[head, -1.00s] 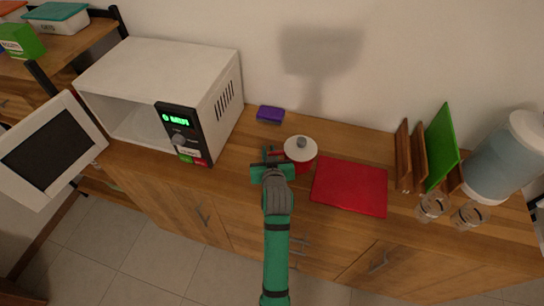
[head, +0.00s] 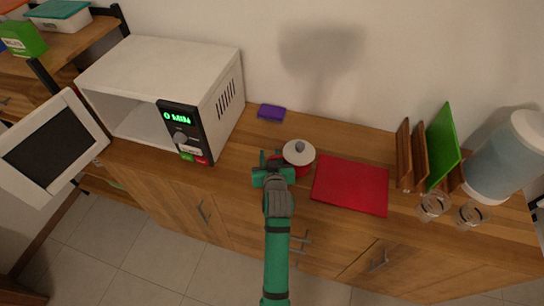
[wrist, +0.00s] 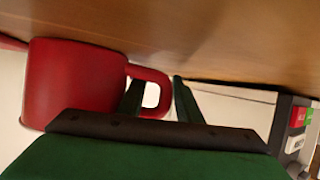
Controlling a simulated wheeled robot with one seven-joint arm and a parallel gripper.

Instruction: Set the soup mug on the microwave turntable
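The red soup mug (head: 304,167) with a white lid and grey knob stands on the wooden counter, left of a red mat. My gripper (head: 270,158) is at the mug's left side. In the wrist view the mug (wrist: 75,85) is at the left, its handle (wrist: 150,74) reaching toward my gripper (wrist: 157,92). The two fingers are apart, with the handle's outer bar between them; firm contact does not show. The white microwave (head: 165,70) stands at the left with its door (head: 50,148) swung open. The turntable cannot be made out inside.
A red mat (head: 350,186) lies right of the mug, and a purple sponge (head: 271,113) behind it. Wooden and green boards (head: 442,145), two glass jars (head: 433,206) and a water dispenser (head: 505,160) stand at the right. Counter between microwave and mug is clear.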

